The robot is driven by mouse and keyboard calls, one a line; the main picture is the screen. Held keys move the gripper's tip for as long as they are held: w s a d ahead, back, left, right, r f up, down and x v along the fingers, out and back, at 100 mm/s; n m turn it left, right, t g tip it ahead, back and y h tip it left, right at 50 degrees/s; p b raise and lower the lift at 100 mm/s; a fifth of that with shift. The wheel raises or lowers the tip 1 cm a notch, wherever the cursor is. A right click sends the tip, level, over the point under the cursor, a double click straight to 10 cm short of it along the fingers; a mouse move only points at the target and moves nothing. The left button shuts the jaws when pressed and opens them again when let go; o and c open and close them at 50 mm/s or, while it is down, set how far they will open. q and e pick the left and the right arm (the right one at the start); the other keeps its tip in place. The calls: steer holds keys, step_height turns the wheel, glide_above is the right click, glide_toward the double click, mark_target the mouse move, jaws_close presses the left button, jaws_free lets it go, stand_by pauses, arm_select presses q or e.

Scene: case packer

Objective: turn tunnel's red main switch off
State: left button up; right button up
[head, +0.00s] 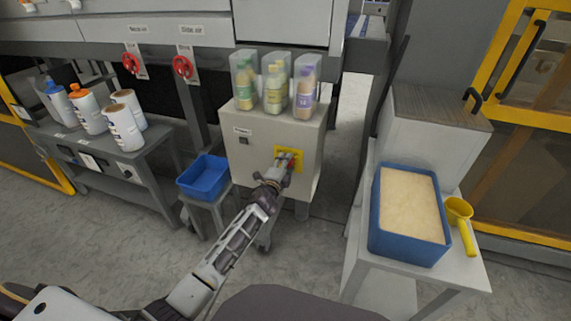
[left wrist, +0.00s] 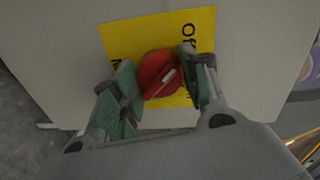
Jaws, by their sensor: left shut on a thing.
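The red main switch (left wrist: 158,73) is a round knob with a pale mark on a yellow plate (left wrist: 200,25). The plate (head: 297,151) also shows in the head view, on the front of a grey-white cabinet (head: 240,165). My left gripper (head: 289,160) reaches the plate from the front. In the left wrist view its green-padded fingers (left wrist: 160,80) are shut on the knob, one on each side. Part of the lettering "Off" shows at the plate's upper right; other lettering is hidden by the fingers. My right gripper is not in view.
Clear cases with bottles (head: 273,83) stand on the cabinet. A blue bin (head: 203,191) is on a low stand to its left. Two red valve wheels (head: 182,67) hang behind. A blue tub (head: 408,250) and yellow scoop (head: 459,209) are on the right-hand table.

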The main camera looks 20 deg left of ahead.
arm_select(q)
steer(key=shift+a+n, duration=0.1)
steer(key=shift+n, duration=0.3)
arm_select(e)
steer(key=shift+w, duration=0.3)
arm_select(q)
steer(key=o, duration=1)
steer(key=shift+s, duration=0.15)
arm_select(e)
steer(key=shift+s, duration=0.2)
arm_select(q)
steer(key=s, duration=1.1)
steer(key=shift+s+a+r, duration=0.2)
steer(key=shift+s+r, duration=0.1)
steer(key=shift+r, duration=0.15)
